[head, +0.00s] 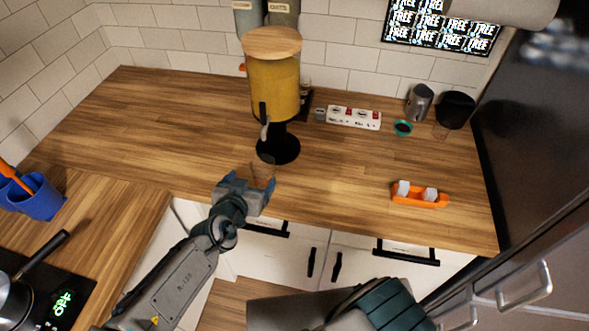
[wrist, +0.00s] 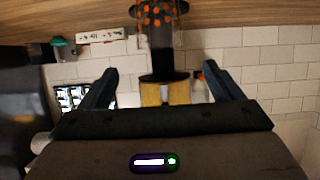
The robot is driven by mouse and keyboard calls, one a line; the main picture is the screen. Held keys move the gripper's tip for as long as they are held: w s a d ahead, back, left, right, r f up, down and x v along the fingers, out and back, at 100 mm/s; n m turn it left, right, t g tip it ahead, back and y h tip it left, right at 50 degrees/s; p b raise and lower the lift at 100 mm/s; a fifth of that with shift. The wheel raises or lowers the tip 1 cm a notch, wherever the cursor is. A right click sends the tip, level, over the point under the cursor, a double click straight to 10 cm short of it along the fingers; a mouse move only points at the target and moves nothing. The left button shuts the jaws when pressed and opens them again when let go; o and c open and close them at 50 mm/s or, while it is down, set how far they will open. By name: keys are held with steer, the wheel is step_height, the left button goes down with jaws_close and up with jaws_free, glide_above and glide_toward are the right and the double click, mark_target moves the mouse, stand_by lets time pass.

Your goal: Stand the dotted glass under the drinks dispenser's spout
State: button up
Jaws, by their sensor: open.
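The dotted glass (wrist: 158,14), clear with orange dots, shows at the top of the wrist view, which is upside down. In the head view the glass (head: 263,171) is a faint clear shape near the counter's front edge, in front of the dispenser's base. The drinks dispenser (head: 275,90) has a yellow tank, a wooden lid, a spout (head: 265,131) and a round black foot (head: 279,148). No glass stands under the spout. My gripper (head: 247,184) is open, its fingers pointing toward the dispenser; the glass is at or just beyond the fingertips. I cannot tell if they touch it.
An orange tray (head: 419,195) lies front right. The counter left of the dispenser is clear.

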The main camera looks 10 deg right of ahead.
steer(key=s+d+f+m+g+y, duration=0.1)
steer(key=s+d+f+g+y, duration=0.2)
steer(key=s+d+f+g, duration=0.6)
steer(key=s+d+r+n, duration=0.1)
steer(key=s+d+r, duration=0.1)
steer(key=r, duration=0.7)
steer(key=s+d+r+n+y, duration=0.1)
steer(key=d+r, duration=0.4)
steer(key=r, duration=0.5)
steer(key=s+d+r+n, duration=0.3)
steer(key=r, duration=0.6)
steer(key=shift+d+r+t+y, duration=0.15)
steer(key=shift+r+t+y, duration=0.15)
steer(key=shift+t, duration=0.1)
